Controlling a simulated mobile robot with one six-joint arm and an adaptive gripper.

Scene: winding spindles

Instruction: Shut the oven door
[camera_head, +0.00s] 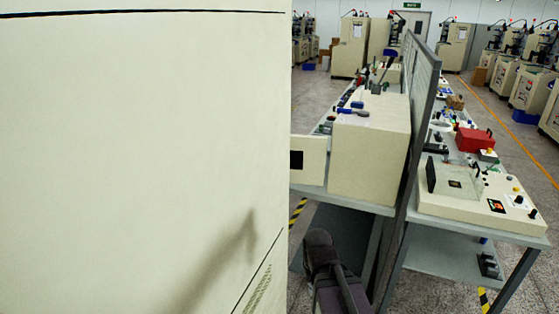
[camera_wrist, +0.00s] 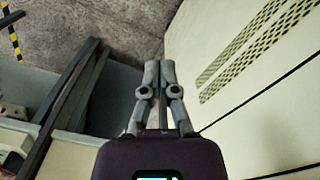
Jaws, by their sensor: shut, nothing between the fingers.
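A cream box (camera_head: 370,155) on the grey bench looks like the oven. A flat cream panel with a dark square (camera_head: 309,160) sticks out from its left side and looks like its door, standing open. The panel's left end is hidden behind a large cream cabinet. My gripper (camera_wrist: 159,70) shows in the wrist view with both fingers together and nothing between them. It is over the grey floor, between the bench side and the vented cabinet face, apart from both. My dark arm shows low in the head view; the fingers cannot be made out there.
The large cream cabinet (camera_head: 140,150) fills the left of the head view; its vented face (camera_wrist: 260,90) is close right of my gripper. A grey upright partition (camera_head: 418,110) stands right of the box. A second bench with a red box (camera_head: 473,139) lies beyond.

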